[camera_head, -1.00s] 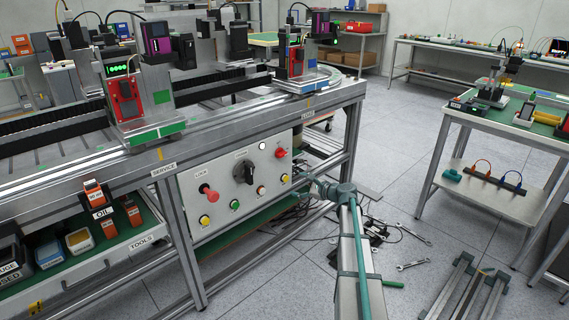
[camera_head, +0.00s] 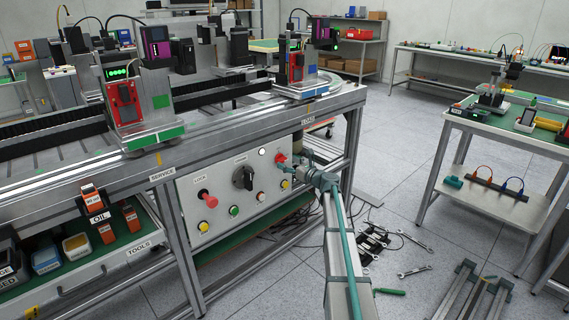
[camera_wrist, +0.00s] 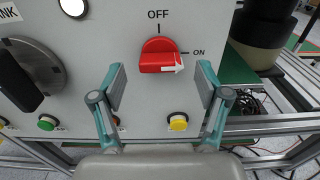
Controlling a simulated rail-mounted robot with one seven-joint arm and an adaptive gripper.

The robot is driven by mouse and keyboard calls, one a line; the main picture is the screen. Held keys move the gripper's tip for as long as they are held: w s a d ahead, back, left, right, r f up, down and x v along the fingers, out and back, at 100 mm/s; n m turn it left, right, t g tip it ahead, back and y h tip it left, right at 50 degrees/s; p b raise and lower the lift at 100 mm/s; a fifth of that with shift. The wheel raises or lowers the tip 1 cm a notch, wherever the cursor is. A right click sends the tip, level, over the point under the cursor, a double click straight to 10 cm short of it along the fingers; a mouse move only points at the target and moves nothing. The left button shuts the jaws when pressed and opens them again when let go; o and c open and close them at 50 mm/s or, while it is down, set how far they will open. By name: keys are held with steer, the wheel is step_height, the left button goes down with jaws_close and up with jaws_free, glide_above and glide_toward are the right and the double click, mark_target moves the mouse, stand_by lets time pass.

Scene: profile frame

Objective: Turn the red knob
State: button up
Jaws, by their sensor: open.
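The red knob (camera_wrist: 158,56) sits on a pale control panel in the wrist view. It has a white arrow pointing right at the ON mark; OFF is printed above it. In the head view the red knob (camera_head: 281,158) is near the panel's upper right. My gripper (camera_wrist: 160,84) is open, with one teal finger to the left and one to the right of the knob, slightly below it in the picture. I see no finger touching it. My gripper (camera_head: 291,167) is close to the panel in the head view.
A yellow button (camera_wrist: 178,122) lies below the knob, between the fingers. A black rotary switch (camera_wrist: 28,75) is left of it, with a green button (camera_wrist: 47,122) below. A dark cylinder (camera_wrist: 262,30) stands right of the panel. A red button (camera_head: 207,198) is farther left.

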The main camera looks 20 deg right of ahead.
mark_target(281, 160)
steer(key=shift+x, duration=1.35)
steer(key=shift+s, duration=0.1)
steer(key=shift+c, duration=0.2)
steer(key=c, duration=1.1)
